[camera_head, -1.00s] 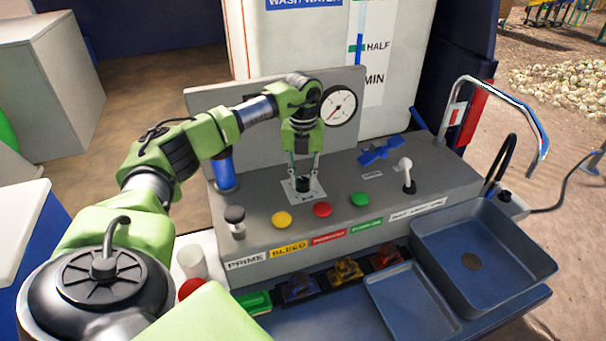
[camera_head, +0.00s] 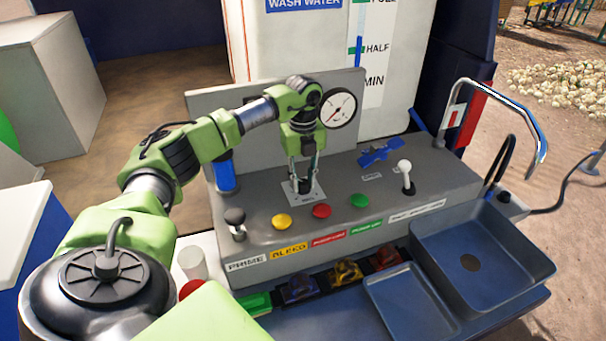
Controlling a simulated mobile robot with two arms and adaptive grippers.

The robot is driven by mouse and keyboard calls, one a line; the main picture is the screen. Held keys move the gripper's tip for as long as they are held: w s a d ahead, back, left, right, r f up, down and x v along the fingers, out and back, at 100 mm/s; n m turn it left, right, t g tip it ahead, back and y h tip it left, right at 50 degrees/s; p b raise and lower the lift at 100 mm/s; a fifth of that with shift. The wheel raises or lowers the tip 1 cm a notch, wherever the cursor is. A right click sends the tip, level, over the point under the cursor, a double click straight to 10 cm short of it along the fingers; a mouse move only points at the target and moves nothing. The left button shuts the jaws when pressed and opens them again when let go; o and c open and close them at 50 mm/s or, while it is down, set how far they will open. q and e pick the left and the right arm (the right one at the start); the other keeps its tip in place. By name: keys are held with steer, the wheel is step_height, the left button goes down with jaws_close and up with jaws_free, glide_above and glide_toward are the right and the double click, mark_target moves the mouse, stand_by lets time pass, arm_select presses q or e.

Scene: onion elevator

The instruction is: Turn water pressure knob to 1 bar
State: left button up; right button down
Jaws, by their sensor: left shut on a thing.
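The water pressure knob (camera_head: 303,187) is a small black knob on a white plate (camera_head: 316,196) on the grey console top. My left gripper (camera_head: 303,178) points straight down and is shut on the knob, with a finger on each side of it. The knob's markings are too small to read. A round white pressure gauge (camera_head: 338,108) with a dark rim stands on the back panel behind the gripper. Its red needle points to the lower left; the numbers cannot be read. My right gripper is not in view.
Yellow (camera_head: 282,222), red (camera_head: 321,211) and green (camera_head: 359,200) buttons sit in front of the knob. A blue sink (camera_head: 478,258) lies at right.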

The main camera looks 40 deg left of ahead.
mark_target(303, 181)
arm_select(q)
steer(key=shift+w+a+r, duration=0.1)
steer(key=o, duration=1.1)
step_height(303, 181, up, 12)
stand_by(0.4)
